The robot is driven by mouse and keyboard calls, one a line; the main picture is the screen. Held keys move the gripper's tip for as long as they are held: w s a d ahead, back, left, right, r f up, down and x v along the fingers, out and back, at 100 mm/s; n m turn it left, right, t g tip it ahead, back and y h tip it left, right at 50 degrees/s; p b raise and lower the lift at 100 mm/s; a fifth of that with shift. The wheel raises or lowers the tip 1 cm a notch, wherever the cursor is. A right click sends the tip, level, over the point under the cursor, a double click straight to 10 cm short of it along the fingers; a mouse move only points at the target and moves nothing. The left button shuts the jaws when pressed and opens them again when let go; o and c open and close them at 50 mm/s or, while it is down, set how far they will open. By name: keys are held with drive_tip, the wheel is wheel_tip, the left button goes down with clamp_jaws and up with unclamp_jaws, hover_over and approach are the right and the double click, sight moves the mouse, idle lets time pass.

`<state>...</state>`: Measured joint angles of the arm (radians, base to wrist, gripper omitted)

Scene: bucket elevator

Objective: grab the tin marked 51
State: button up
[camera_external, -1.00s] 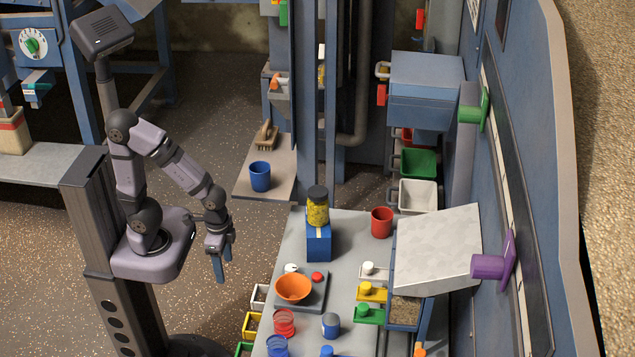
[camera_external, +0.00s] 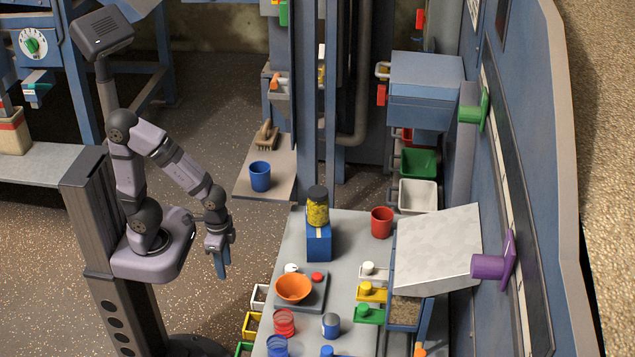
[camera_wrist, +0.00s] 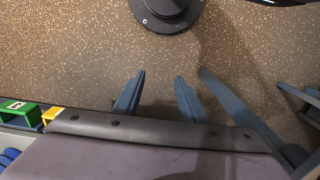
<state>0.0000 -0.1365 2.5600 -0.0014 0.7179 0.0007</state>
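My gripper (camera_external: 223,268) hangs point down over the open floor, left of the grey bench and apart from everything on it. In the wrist view the two blue fingers (camera_wrist: 160,80) are spaced apart with nothing between them. A small blue can with a grey top (camera_external: 331,325) stands upright on the bench near the front. A jar with yellow contents and a dark lid (camera_external: 318,206) stands on a blue box (camera_external: 319,241). I cannot read the number 51 on anything, so I cannot tell which one is the marked tin.
An orange bowl (camera_external: 293,288) sits on a grey scale. A red cup (camera_external: 382,222) stands behind it, and red and blue coils (camera_external: 284,322) in front. Coloured bins (camera_external: 252,324) line the bench's left edge. A blue cup (camera_external: 260,176) stands on a side shelf.

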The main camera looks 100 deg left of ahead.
drive_tip(key=w+d+r+n+t+h+p, duration=0.1)
drive_tip(key=w+d+r+t+h+p, duration=0.1)
drive_tip(key=w+d+r, duration=0.45)
drive_tip(key=w+d+r+t+h+p, duration=0.15)
drive_tip(key=w+d, duration=0.25)
drive_tip(key=d, duration=0.6)
drive_tip(key=w+d+r+n+t+h+p, duration=0.1)
drive_tip(key=w+d+r+t+h+p, duration=0.15)
drive_tip(key=w+d, duration=0.5)
drive_tip(key=w+r+m+t+y+b, duration=0.3)
drive_tip(key=w+r+t, duration=0.3)
drive_tip(key=r+t, duration=0.15)
drive_tip(key=m, duration=0.1)
approach(338, 324)
drive_tip(key=shift+y, duration=0.3)
drive_tip(key=shift+a+f+x, duration=0.1)
drive_tip(key=shift+f+x, duration=0.05)
drive_tip(key=shift+x, duration=0.75)
drive_tip(key=shift+a+f+x, duration=0.1)
drive_tip(key=shift+f+x, duration=0.05)
drive_tip(key=shift+x, duration=0.75)
drive_tip(key=shift+a+f+x, duration=0.1)
drive_tip(key=shift+f+x, duration=0.1)
drive_tip(key=shift+x, duration=0.75)
drive_tip(key=shift+s+r, duration=0.1)
drive_tip(key=shift+s, duration=0.05)
